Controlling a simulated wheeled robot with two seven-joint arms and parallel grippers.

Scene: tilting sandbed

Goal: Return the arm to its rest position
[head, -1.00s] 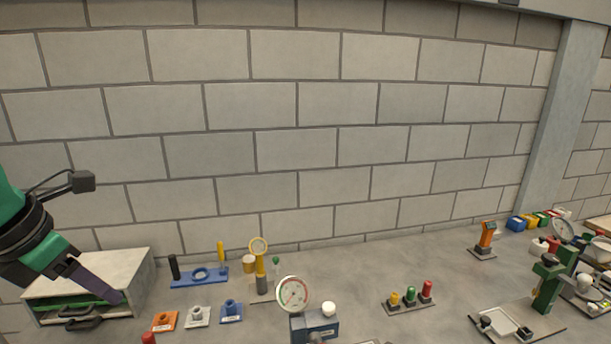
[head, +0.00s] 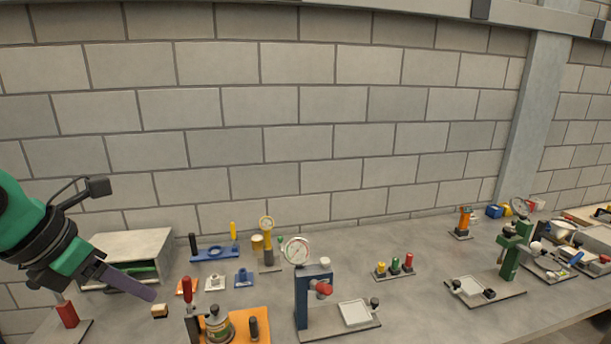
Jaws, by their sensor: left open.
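My left arm comes in from the left, green and black, with its gripper (head: 150,295) pointing down and to the right. The gripper is open, with nothing seen between its fingers; from this side the fingers overlap in the picture. It hangs in front of the pale drawer cabinet (head: 150,243), close above a small tan-topped block (head: 160,310) in the picture. I cannot tell the gap between them. My right gripper is not in view.
A red-handled piece (head: 67,314) stands at the lower left. An orange board (head: 250,322) with a jar (head: 218,325) lies at the front. A gauge stand (head: 302,300), a green press (head: 512,250) and colored buttons (head: 395,267) stand farther right. Bare bench lies between them.

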